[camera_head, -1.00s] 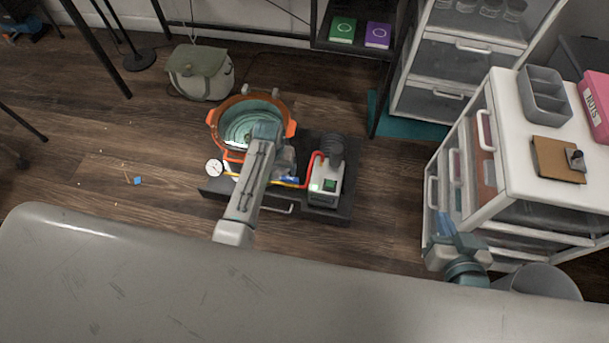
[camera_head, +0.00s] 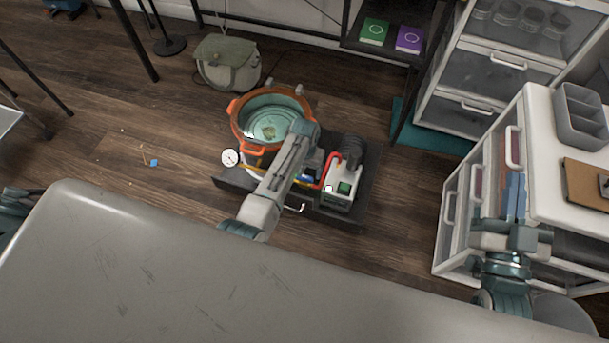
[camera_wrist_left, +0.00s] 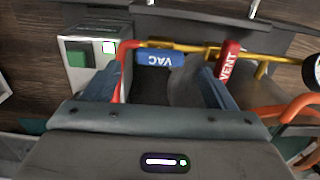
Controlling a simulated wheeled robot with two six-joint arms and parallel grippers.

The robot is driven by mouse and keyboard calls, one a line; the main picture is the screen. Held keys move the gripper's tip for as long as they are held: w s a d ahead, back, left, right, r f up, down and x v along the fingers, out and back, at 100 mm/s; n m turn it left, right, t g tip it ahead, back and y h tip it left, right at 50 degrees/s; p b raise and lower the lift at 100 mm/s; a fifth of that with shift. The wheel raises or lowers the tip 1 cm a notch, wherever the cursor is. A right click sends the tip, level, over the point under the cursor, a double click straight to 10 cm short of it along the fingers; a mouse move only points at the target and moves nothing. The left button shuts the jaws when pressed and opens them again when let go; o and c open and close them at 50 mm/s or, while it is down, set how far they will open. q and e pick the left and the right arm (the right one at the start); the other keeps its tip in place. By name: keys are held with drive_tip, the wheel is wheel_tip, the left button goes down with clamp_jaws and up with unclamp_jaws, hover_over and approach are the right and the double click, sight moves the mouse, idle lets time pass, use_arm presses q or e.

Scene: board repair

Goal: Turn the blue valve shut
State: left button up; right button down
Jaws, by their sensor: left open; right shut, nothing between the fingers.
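The blue valve handle marked VAC (camera_wrist_left: 160,58) lies along the brass pipe (camera_wrist_left: 190,47) in the left wrist view. A little of its blue (camera_head: 306,178) shows beside my left arm in the head view. My left gripper (camera_wrist_left: 161,72) is open, with the blue handle ahead between its two fingertips; I cannot tell whether they touch it. The red VENT handle (camera_wrist_left: 228,62) sits across the pipe beside the right-hand finger. In the head view the left fingers are mostly hidden by my arm. My right gripper (camera_head: 513,195) is shut and empty by the white drawer cabinet.
An orange pot (camera_head: 240,128), a gauge (camera_head: 230,157) and a pump box (camera_head: 342,190) with a red hose (camera_head: 329,168) crowd the low dark platform (camera_head: 365,208). The white cabinet (camera_head: 545,170) is close to my right arm. Floor left of the platform is mostly clear.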

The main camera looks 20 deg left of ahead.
sight(304, 176)
use_arm(q)
wheel_tip(304, 176, down, 4)
drive_tip(key=shift+r+b, duration=0.25)
drive_tip(key=shift+b, duration=0.35)
drive_tip(key=shift+f, duration=0.2)
use_arm(e)
wheel_tip(304, 176, up, 8)
drive_tip(key=s+n+t+y, duration=0.1)
drive_tip(key=s+t, duration=0.1)
drive_tip(key=t, duration=0.3)
drive_tip(key=shift+s+f, duration=0.2)
drive_tip(key=shift+f, duration=0.05)
use_arm(q)
drive_tip(key=c, duration=1)
